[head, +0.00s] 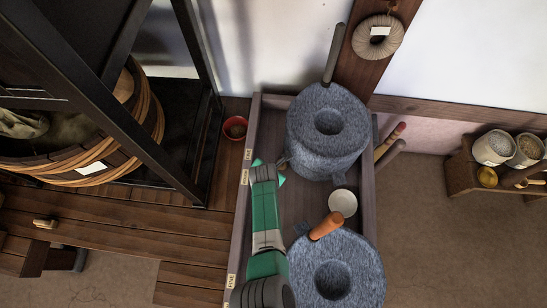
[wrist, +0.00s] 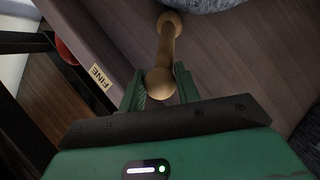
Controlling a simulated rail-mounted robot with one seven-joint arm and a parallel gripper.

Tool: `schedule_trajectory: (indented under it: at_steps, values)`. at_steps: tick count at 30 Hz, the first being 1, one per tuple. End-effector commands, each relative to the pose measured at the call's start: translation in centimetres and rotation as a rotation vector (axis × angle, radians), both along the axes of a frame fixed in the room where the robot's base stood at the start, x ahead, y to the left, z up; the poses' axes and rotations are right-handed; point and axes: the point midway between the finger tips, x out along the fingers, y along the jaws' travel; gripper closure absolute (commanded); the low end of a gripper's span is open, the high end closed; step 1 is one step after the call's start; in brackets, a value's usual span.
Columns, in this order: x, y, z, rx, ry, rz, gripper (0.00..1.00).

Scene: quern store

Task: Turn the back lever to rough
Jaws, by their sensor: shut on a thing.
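The back quern (head: 318,150), a grey stone mill, stands at the far end of the wooden trough. Its back lever (wrist: 167,45) is a pale wooden bar with a ball at each end, clear in the wrist view. My gripper (wrist: 159,76) is shut on the lever near its closer ball, with a green finger on each side. A label reading FINE (wrist: 100,76) is on the trough edge left of the lever. In the head view my gripper (head: 268,170) is at the back quern's lower left and largely hides the lever.
The front quern (head: 358,260) with an orange-brown handle (head: 326,226) stands nearer, right of my arm. A white bowl (head: 343,203) lies between the querns. A red bowl (head: 235,128) is outside the trough's left wall. The back quern's upright handle (head: 334,53) rises behind.

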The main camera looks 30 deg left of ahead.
Motion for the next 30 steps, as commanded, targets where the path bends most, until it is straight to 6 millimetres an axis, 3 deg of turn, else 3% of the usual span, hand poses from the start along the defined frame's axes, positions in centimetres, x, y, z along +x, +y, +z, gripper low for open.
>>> schedule_trajectory:
  at_steps: [9, 10, 13, 22, 30]
  values:
    - [0.0, 0.0, 0.0, -0.003, 0.000, 0.004, 1.00]
    - [0.0, 0.0, 0.0, -0.004, 0.000, 0.004, 0.66]
    - [0.0, 0.0, 0.0, -0.002, 0.001, 0.003, 0.47]
    - [-0.2, -0.1, 0.5, -0.002, 0.001, 0.003, 0.47]
    - [-2.2, -0.7, 5.7, 0.001, 0.001, -0.001, 0.47]
